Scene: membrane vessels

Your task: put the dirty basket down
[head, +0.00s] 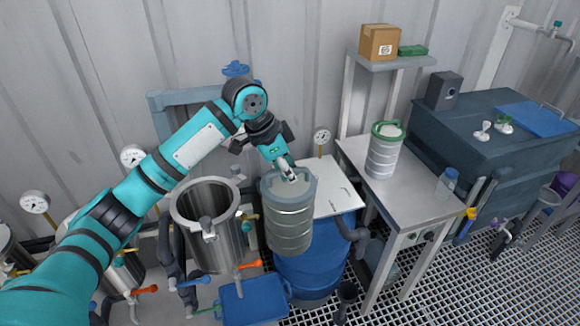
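The dirty basket (290,228), a ribbed cylinder with a grey-green rim and pale contents, is upright in the middle of the view. My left gripper (289,174) is at the top centre of this basket and appears shut on its handle; the fingertips and handle are small and partly hidden. The basket appears to hang in front of the white board and over the blue drum (310,272), just right of the open steel vessel (212,235). My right gripper is not in view.
The table's front part is clear. A white board (335,190) lies behind the held basket. A blue lid (253,300), valves and pipes surround the vessel.

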